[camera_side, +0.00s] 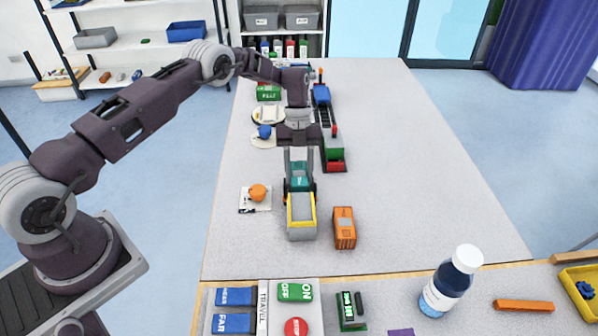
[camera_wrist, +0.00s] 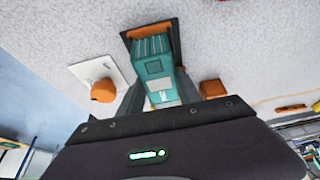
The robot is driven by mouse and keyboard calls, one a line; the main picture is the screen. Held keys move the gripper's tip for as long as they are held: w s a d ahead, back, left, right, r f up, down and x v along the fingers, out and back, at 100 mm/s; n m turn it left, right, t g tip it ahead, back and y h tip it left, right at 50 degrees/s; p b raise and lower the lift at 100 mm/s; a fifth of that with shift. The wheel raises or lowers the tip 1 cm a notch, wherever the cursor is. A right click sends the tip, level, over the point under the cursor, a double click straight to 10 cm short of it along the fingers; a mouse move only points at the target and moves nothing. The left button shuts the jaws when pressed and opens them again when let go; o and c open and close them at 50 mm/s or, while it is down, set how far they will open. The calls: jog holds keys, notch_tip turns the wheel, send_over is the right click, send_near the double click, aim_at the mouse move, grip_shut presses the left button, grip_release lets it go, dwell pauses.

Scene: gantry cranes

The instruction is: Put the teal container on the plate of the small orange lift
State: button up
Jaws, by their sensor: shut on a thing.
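My gripper (camera_side: 299,180) is shut on the teal container (camera_side: 299,172), which hangs upright below it. In the wrist view the teal container (camera_wrist: 153,68) sits between the two fingers. Its far end lies over a dark square plate with orange edges (camera_wrist: 127,36), which looks like the small orange lift. The container and my fingers hide much of that plate. I cannot tell whether the container touches it. In the side view the lift is mostly hidden behind the container and a grey bin with a yellow rim (camera_side: 301,226).
An orange block (camera_side: 344,228) stands right of the grey bin. A round orange thing (camera_side: 257,192) on a white card (camera_side: 249,207) lies left. A green and red wagon (camera_side: 335,160) is behind, to the right. Buttons and a bottle (camera_side: 449,283) are in front. The table's right side is clear.

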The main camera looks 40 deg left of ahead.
jog(key=shift+f, duration=0.5)
dwell(0.3)
jog(key=o, duration=1.3)
jog(key=shift+o, duration=0.2)
jog(key=shift+r, duration=3.5)
